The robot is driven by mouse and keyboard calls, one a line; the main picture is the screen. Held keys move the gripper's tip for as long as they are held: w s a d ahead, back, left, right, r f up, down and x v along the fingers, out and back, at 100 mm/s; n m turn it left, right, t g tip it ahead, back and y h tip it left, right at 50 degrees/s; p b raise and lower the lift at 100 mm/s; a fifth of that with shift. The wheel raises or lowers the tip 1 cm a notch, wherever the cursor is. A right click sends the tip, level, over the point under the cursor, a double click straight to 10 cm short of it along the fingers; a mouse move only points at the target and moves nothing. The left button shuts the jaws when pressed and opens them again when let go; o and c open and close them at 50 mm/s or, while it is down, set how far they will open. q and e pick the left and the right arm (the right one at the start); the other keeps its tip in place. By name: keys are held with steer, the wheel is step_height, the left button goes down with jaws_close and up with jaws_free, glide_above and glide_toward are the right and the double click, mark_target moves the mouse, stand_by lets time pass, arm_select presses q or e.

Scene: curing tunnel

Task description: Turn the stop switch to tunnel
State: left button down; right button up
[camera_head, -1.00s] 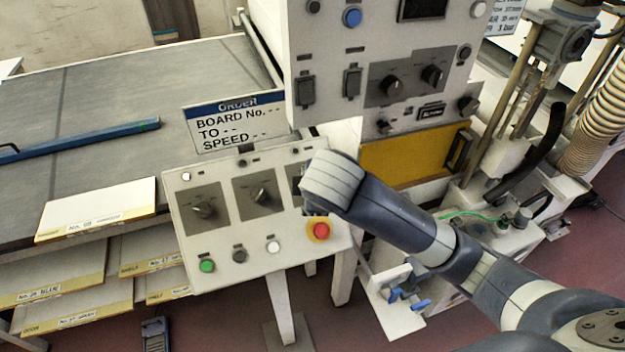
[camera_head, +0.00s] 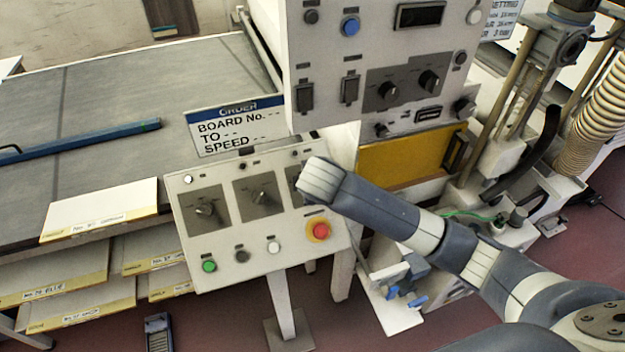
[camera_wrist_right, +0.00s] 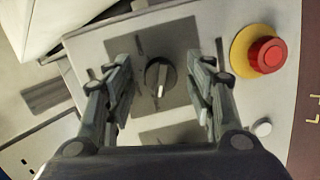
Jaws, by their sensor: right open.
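A sloped control panel (camera_head: 215,265) in the head view carries three rotary switches on dark plates. The left switch (camera_head: 205,211) and middle switch (camera_head: 261,198) show clearly. The right one is mostly hidden behind my right arm. In the right wrist view my right gripper (camera_wrist_right: 160,95) is open, its fingers on either side of a black rotary knob (camera_wrist_right: 158,77) on a grey plate. The knob has a pale pointer mark and appears between the fingers, with gaps on both sides. Contact and labels cannot be made out. My left gripper is out of view.
A red emergency button (camera_head: 319,230) on a yellow ring sits close below the right switch. Green, dark and white buttons line the panel's lower edge. A taller cabinet (camera_head: 330,60) rises behind, and an order sign (camera_head: 235,125) stands at the panel's back.

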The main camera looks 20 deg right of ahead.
steer(key=shift+w+f, duration=0.1)
steer(key=shift+f, duration=0.1)
steer(key=c, duration=1.1)
steer(key=shift+o, duration=0.2)
